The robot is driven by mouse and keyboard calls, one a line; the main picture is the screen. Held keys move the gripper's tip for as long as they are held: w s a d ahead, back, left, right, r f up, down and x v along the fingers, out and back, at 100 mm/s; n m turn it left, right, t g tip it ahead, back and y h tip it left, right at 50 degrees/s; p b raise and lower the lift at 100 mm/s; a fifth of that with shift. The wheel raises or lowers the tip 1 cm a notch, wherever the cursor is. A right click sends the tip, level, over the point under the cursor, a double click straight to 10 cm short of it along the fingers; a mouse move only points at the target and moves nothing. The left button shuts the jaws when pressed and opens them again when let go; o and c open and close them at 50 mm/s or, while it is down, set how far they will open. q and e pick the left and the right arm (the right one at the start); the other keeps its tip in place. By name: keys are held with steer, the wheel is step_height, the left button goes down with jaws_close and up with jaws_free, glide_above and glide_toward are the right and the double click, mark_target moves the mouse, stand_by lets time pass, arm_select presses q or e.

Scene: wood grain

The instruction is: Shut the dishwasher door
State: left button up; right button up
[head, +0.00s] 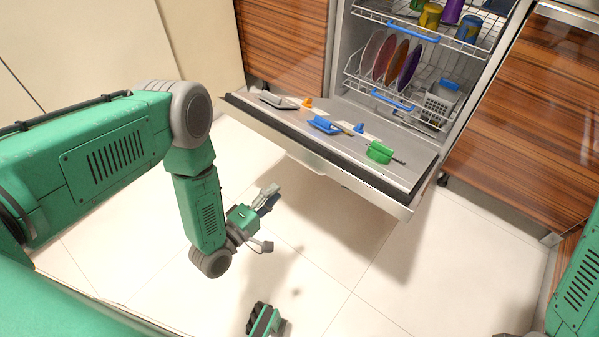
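The dishwasher door (290,140) is folded down and open, lying roughly flat with its front edge toward me. Several small items lie on its inner face, among them a grey one (278,100), a blue one (324,125) and a green one (380,152). My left gripper (268,222) is below and to the near left of the door, over the floor. Its fingers are spread with nothing between them, and it appears apart from the door.
The lower rack (410,100) holds several plates and a grey basket, inside the dishwasher. The upper rack (415,28) holds several coloured cups. Wood-grain cabinet fronts (530,115) flank the opening.

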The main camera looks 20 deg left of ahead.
arm_select(q)
steer(key=b+x, duration=0.4)
steer(key=x, duration=0.9)
steer(key=shift+w, duration=0.15)
steer(key=shift+a, duration=0.1)
steer(key=shift+a, duration=0.1)
jaws_close()
